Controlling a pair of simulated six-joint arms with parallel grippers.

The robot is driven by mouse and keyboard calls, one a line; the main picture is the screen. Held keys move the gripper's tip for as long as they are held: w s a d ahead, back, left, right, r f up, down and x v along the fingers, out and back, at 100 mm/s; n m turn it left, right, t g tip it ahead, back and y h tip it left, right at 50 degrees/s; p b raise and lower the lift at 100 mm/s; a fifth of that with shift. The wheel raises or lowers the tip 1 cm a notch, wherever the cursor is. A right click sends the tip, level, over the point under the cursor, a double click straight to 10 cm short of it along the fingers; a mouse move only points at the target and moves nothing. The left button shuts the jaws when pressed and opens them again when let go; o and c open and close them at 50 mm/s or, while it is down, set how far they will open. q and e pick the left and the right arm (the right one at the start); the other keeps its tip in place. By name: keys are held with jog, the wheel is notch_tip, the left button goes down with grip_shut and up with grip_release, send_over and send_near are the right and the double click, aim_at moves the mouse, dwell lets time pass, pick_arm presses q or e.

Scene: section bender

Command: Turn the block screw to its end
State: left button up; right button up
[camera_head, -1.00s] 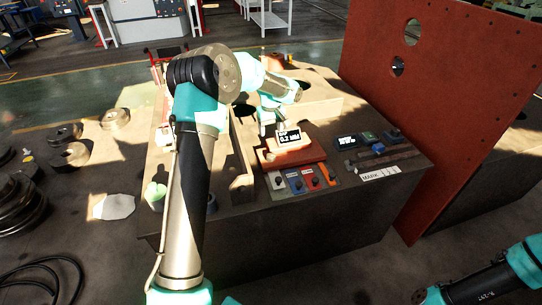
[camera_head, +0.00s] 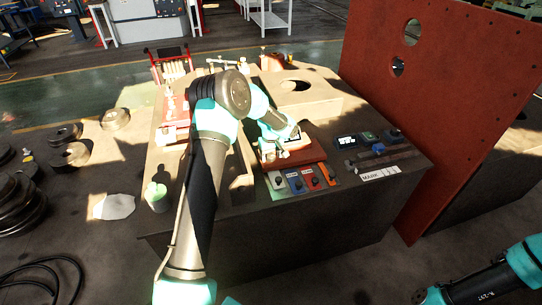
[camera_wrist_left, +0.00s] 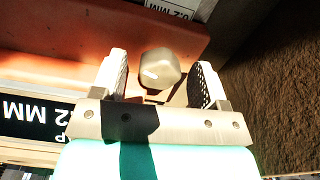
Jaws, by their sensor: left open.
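The block screw (camera_wrist_left: 160,68) shows in the left wrist view as a pale, rounded, faceted head beside a red-orange block (camera_wrist_left: 60,55). My left gripper (camera_wrist_left: 163,72) is open, with one finger on each side of the screw head. Gaps show between the head and both pads, so it is not gripped. In the head view my left gripper (camera_head: 285,148) is down over the red block (camera_head: 305,157), hiding the screw and part of the block's display. My right gripper is out of view.
Coloured switches (camera_head: 312,178) sit on the bench in front of the block. A tall red plate (camera_head: 440,110) rises at the bench's right. A pale green cylinder (camera_head: 157,196) stands at left.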

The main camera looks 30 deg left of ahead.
pick_arm(q)
jog(key=c, duration=0.9)
jog(key=shift+m, duration=0.4)
jog(key=m, duration=0.3)
jog(key=shift+a+m, duration=0.1)
jog(key=shift+m, duration=2)
jog(key=o, duration=0.9)
